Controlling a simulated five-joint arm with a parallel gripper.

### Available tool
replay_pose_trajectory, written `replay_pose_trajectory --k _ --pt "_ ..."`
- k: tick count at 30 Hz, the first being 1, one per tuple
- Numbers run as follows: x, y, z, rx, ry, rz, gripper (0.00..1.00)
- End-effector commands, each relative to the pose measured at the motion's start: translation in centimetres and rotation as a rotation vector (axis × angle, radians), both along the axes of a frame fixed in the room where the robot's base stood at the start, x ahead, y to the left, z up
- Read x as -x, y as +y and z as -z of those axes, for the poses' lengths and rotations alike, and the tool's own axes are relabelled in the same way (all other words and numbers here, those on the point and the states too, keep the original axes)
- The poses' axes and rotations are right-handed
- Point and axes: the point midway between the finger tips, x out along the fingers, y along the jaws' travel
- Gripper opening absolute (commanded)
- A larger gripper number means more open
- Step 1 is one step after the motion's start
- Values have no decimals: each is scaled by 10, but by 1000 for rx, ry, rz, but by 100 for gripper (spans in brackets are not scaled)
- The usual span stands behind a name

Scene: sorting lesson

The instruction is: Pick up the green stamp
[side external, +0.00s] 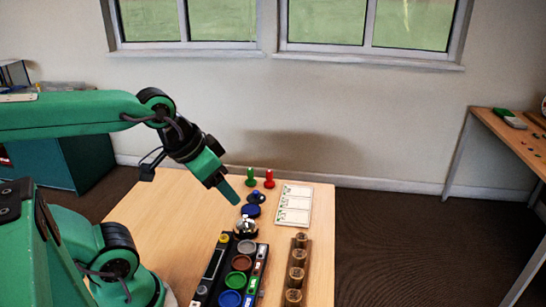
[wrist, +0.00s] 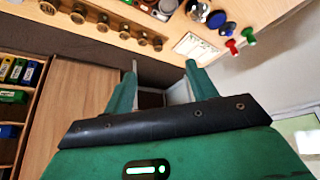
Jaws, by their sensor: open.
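The green stamp (side external: 250,179) stands upright near the back edge of the table, just left of the red stamp (side external: 269,180). In the wrist view the green stamp (wrist: 249,36) shows at the upper right, beyond the right finger, with the red stamp (wrist: 231,46) beside it. My gripper (side external: 232,197) hangs above the table, in front of the green stamp in the side view and apart from it. In the wrist view my gripper (wrist: 162,66) has its two fingers spread, with nothing between them.
A blue stamp (side external: 253,210) lies nearer the front. A white card (side external: 292,205) lies to the right. A black tray (side external: 262,252) with coloured pads and a wooden rack (side external: 303,258) with several round pieces fill the front. The table (side external: 170,220) is bare at left.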

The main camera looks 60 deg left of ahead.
Motion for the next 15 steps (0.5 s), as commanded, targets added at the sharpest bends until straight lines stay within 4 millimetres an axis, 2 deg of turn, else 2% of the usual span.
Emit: replay_pose_trajectory --k 10,15 --pt "-1 0 0 0 1 -2 61" --pt "-9 4 -3 0 12 -18 61"
